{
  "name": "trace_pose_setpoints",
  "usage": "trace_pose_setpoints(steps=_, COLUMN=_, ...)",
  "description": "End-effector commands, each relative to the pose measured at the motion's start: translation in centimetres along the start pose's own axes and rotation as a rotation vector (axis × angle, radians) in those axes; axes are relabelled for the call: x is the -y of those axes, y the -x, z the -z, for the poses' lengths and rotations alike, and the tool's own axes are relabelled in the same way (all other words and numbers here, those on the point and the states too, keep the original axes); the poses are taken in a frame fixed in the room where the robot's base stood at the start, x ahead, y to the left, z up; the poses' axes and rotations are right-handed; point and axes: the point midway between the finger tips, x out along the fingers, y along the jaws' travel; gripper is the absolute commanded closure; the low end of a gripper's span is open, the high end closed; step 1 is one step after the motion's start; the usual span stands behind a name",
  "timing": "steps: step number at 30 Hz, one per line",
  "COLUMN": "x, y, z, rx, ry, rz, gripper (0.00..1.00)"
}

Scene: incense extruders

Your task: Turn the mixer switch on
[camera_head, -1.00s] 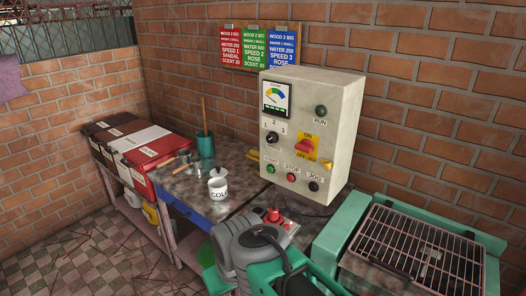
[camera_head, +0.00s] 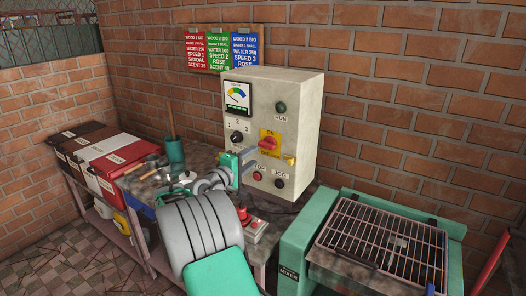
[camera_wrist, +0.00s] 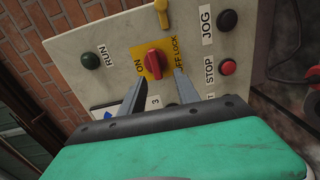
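The mixer switch is a red rotary knob (camera_head: 268,143) on a yellow plate marked ON and OFF LOCK, on the front of a cream control box (camera_head: 300,105). In the wrist view the knob (camera_wrist: 154,63) sits just beyond my fingertips. My gripper (camera_wrist: 157,84) is open, with one grey finger on each side of the knob's line. The fingers point at the panel and look close to the yellow plate; I cannot tell whether they touch anything. In the head view my gripper hides part of the lower panel.
A yellow latch (camera_wrist: 162,14) sits beside the plate. The green RUN lamp (camera_head: 281,107), red STOP button (camera_head: 257,176) and black JOG button (camera_head: 279,183) are close by. A green-framed grill rack (camera_head: 385,245) stands at right. A green cup (camera_head: 175,152) stands on the table at left.

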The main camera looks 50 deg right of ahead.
Motion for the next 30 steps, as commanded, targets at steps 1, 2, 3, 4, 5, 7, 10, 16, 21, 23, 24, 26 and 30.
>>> trace_pose_setpoints(steps=1, x=-0.3, y=-0.7, z=-0.2, rx=0.012, ry=0.022, rz=-0.025, gripper=0.62)
trace_pose_setpoints(steps=2, x=-0.5, y=-1.0, z=-0.3, rx=0.015, ry=0.028, rz=-0.030, gripper=0.62)
trace_pose_setpoints(steps=3, x=-0.7, y=-1.5, z=-0.4, rx=0.017, ry=0.030, rz=-0.034, gripper=0.62)
trace_pose_setpoints(steps=4, x=-0.7, y=-2.0, z=-0.4, rx=0.017, ry=0.030, rz=-0.033, gripper=0.62)
trace_pose_setpoints(steps=5, x=-0.7, y=-2.5, z=-0.4, rx=0.016, ry=0.030, rz=-0.032, gripper=0.62)
trace_pose_setpoints(steps=7, x=-0.8, y=-3.9, z=-0.5, rx=0.017, ry=0.028, rz=-0.031, gripper=0.62)
trace_pose_setpoints(steps=10, x=-0.8, y=-5.8, z=-0.5, rx=0.015, ry=0.027, rz=-0.030, gripper=0.62)
trace_pose_setpoints(steps=16, x=-0.8, y=-8.0, z=-0.4, rx=0.012, ry=0.025, rz=-0.030, gripper=0.62)
trace_pose_setpoints(steps=21, x=-0.8, y=-8.1, z=-0.3, rx=0.011, ry=0.024, rz=-0.030, gripper=0.62)
trace_pose_setpoints(steps=23, x=-0.7, y=-8.1, z=-0.3, rx=0.011, ry=0.024, rz=-0.029, gripper=0.62)
trace_pose_setpoints(steps=24, x=-0.7, y=-8.1, z=-0.3, rx=0.011, ry=0.024, rz=-0.029, gripper=0.64)
trace_pose_setpoints(steps=26, x=-0.7, y=-8.1, z=-0.3, rx=0.011, ry=0.024, rz=-0.029, gripper=0.69)
trace_pose_setpoints(steps=30, x=-0.7, y=-8.1, z=-0.3, rx=0.011, ry=0.023, rz=-0.029, gripper=0.81)
